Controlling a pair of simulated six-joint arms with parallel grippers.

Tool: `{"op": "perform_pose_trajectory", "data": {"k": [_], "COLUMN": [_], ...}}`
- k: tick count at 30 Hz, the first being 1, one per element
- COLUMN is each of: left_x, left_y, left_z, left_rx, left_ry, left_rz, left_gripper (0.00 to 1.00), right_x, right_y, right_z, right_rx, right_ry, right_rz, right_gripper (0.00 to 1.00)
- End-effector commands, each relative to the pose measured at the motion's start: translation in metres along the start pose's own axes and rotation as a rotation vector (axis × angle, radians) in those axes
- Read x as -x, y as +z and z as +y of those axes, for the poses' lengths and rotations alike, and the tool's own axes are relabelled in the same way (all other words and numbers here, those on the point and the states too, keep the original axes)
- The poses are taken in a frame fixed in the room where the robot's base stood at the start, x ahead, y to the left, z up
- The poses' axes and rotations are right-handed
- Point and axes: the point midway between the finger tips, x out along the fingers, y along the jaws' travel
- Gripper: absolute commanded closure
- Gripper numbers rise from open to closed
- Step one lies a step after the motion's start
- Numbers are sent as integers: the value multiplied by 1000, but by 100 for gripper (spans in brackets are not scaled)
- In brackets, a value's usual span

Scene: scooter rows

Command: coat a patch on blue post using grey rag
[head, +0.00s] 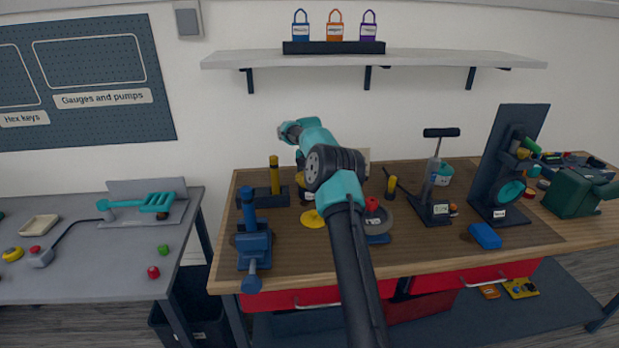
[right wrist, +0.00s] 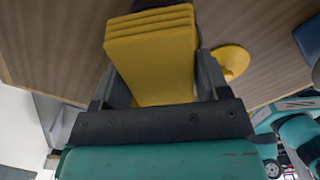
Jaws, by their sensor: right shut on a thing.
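In the head view my right arm reaches over the bench middle and mostly hides this gripper. A blue upright post (head: 249,208) stands at the bench's left, behind or on a blue vise (head: 254,245); I cannot tell which. The gripper is to the right of it and apart from it. I cannot make out a grey rag; the held pad looks yellow. My left gripper is not in view.
A yellow disc (head: 312,218) lies on the bench near my gripper; it also shows in the wrist view (right wrist: 232,62). A yellow post (head: 274,175) stands on a dark base. Right are a black-handled pump (head: 436,185), a dark upright panel (head: 515,125) and a blue block (head: 485,236).

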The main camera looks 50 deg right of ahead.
Motion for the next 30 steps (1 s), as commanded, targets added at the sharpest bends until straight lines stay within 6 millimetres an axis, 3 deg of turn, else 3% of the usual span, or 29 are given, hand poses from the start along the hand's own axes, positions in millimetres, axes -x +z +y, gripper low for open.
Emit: {"op": "perform_pose_trajectory", "data": {"k": [21,30], "left_x": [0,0], "left_y": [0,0], "left_z": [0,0], "left_rx": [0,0], "left_ry": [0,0], "left_rz": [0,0], "left_gripper": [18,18], "right_x": [46,52], "right_y": [0,0], "right_z": [0,0], "right_rx": [0,0], "right_ry": [3,2], "right_rz": [-2,-1], "right_gripper": [50,50]}}
